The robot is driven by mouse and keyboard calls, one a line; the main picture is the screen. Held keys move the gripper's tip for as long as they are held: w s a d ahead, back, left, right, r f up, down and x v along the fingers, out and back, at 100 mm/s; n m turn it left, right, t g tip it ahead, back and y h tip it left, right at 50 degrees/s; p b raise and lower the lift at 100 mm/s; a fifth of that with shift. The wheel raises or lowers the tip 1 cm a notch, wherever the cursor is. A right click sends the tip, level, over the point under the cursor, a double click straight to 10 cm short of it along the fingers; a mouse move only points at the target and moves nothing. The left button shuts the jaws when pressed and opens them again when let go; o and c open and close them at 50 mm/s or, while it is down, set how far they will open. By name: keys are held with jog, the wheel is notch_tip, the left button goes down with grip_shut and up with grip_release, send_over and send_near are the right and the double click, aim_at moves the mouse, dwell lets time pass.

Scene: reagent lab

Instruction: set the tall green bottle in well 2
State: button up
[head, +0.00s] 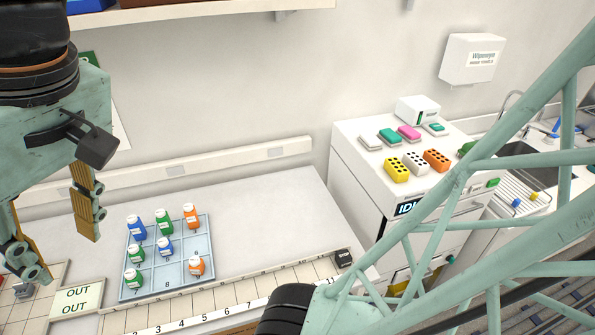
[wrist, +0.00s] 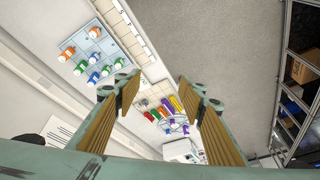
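A blue tray (head: 178,273) with a grid of compartments stands on the bench at left. A green bottle with a white cap (head: 164,223) stands upright in the middle compartment of the back row and looks the taller of the green ones. Two shorter green bottles (head: 136,254) (head: 133,278) stand in the left column. Numbers 6 and 8 are readable on bare compartments; no 2 can be read. My gripper (head: 52,225) is open and empty, left of the tray and raised above the bench. The wrist view shows its spread fingers (wrist: 157,98) and the tray beyond them.
Blue and orange bottles (head: 190,216) share the tray. Compartments 6 and 8 are empty. An OUT pad (head: 77,299) lies left of the tray, and a numbered strip (head: 230,296) runs along the front.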

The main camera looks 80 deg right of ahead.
jog(key=s+d, duration=0.1)
jog(key=s, duration=0.7)
jog(key=shift+n+h, duration=0.3)
jog(key=shift+h, duration=0.1)
jog(key=shift+r, duration=0.1)
